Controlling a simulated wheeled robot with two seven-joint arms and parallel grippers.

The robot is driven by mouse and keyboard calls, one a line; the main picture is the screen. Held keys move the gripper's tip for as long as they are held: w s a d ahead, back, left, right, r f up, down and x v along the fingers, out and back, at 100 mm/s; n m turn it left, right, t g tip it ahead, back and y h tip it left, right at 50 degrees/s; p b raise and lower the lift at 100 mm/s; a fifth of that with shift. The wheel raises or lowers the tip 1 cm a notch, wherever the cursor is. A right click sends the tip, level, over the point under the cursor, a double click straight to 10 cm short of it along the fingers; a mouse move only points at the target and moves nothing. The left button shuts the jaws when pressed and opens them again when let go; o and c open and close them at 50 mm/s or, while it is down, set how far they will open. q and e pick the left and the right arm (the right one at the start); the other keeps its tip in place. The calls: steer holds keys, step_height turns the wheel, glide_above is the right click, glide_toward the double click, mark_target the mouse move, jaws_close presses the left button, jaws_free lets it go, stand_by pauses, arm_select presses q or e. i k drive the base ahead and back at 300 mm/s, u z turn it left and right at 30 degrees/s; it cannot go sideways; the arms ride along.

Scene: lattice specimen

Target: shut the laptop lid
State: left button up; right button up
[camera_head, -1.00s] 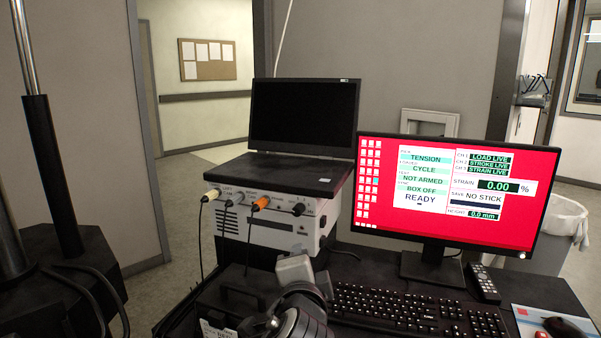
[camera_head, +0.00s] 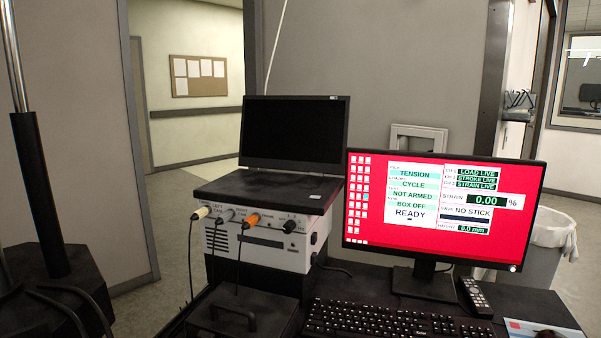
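The black laptop stands open on top of a white instrument box. Its lid (camera_head: 294,133) is upright with a dark screen facing me. Its base (camera_head: 270,188) lies flat on the white box (camera_head: 265,241). Neither of my grippers is in the head view.
A monitor (camera_head: 440,212) with a red screen stands right of the laptop, close to its base. A keyboard (camera_head: 395,322), a remote (camera_head: 475,297) and a dark case with a handle (camera_head: 240,318) are in front. Cables (camera_head: 190,260) plug into the box's front. A dark column (camera_head: 40,190) stands at left.

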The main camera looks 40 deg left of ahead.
mark_target(309, 134)
steer(key=z, duration=1.8)
steer(key=i, duration=3.3)
steer(key=u, duration=2.85)
steer(key=i, duration=3.45)
steer(key=u, duration=1.85)
steer(key=i, duration=0.75)
steer(key=u, duration=1.25)
